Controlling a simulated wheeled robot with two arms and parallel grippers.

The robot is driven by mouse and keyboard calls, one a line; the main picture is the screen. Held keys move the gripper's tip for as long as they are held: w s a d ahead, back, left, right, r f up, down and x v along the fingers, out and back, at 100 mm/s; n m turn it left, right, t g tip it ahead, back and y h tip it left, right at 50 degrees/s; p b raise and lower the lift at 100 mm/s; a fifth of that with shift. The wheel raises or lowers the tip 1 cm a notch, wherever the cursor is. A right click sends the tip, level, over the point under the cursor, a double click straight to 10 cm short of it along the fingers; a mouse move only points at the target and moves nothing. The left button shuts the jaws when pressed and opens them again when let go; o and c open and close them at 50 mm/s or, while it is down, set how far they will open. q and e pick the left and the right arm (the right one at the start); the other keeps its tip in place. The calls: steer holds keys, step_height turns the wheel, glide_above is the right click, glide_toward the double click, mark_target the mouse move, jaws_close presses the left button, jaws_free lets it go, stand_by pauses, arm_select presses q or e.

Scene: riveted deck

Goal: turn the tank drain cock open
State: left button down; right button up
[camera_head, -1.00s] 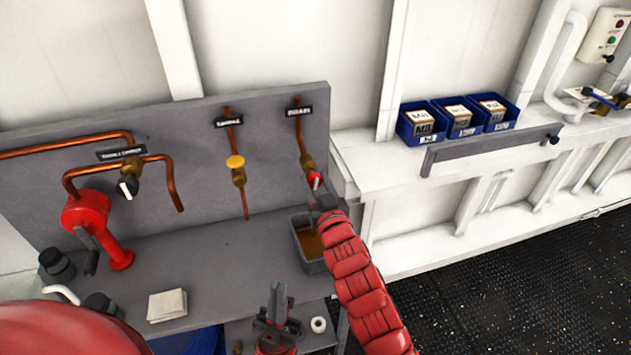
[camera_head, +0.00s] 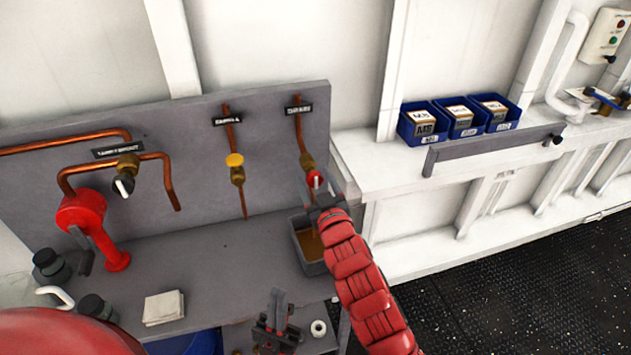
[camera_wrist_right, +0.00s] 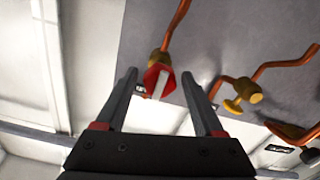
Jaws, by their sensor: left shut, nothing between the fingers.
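The drain cock (camera_head: 313,178) is a red knob with a white stripe on a brass body, on a copper pipe under a label reading DRAIN. In the right wrist view the red cock (camera_wrist_right: 157,80) lies between my right gripper's fingertips. My right gripper (camera_head: 322,192) is open around it; contact cannot be told. It hides part of the cock in the head view. My left gripper (camera_head: 277,300) is shut and empty, low at the front of the bench, well apart from the cock.
A grey tray (camera_head: 309,264) with brown contents sits below the drain. A yellow-handled valve (camera_head: 236,162), a black-and-white valve (camera_head: 125,184) and a red pump (camera_head: 88,222) stand left. A folded cloth (camera_head: 164,307) and white ring (camera_head: 318,328) lie in front. Blue bins (camera_head: 424,124) stand right.

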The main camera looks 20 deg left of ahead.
stand_by(0.3)
steer(key=shift+p+v, duration=2.05)
steer(key=shift+v, duration=6.65)
steer(key=shift+w, duration=0.1)
